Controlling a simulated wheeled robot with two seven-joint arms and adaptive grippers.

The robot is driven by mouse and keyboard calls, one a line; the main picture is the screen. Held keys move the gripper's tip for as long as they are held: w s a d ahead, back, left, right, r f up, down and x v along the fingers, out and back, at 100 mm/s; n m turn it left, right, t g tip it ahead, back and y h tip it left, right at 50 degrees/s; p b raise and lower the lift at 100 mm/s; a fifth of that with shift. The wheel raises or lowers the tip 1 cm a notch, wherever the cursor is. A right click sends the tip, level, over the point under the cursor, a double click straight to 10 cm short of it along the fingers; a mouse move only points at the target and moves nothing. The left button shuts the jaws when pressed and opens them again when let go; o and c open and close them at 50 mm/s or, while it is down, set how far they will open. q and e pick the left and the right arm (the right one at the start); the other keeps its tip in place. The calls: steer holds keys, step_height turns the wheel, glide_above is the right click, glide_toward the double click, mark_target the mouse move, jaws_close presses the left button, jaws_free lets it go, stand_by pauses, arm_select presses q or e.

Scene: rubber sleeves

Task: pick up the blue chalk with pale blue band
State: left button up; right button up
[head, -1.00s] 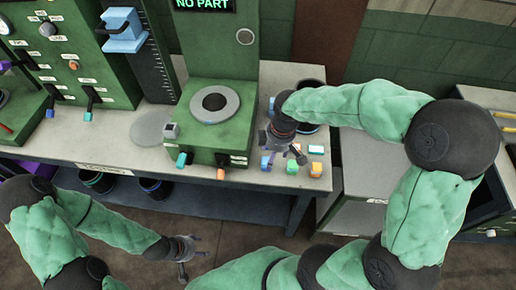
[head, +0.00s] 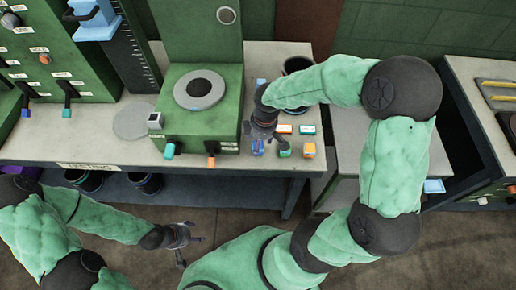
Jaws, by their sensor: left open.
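A small blue piece (head: 258,147) lies on the bench right of the green machine. It may be the blue chalk, but I cannot make out a pale blue band. My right gripper (head: 264,135) points down just above it, among the small pieces. Its fingers partly cover that area, and I cannot tell whether it is open or shut or touches anything. Another small blue item (head: 261,82) shows farther back, beside my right arm. My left gripper (head: 187,240) is open and empty, low in front of the bench.
A green piece (head: 285,152), an orange piece (head: 309,150), an orange-white piece (head: 284,129) and a teal-white piece (head: 307,130) lie close by. The green machine (head: 200,130) with its levers stands left. A dark cup (head: 297,65) is behind my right arm.

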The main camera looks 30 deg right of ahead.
steer(key=f, duration=0.2)
steer(key=shift+w+f, duration=0.2)
steer(key=shift+f, duration=0.1)
jaws_close()
steer(key=shift+r, duration=0.15)
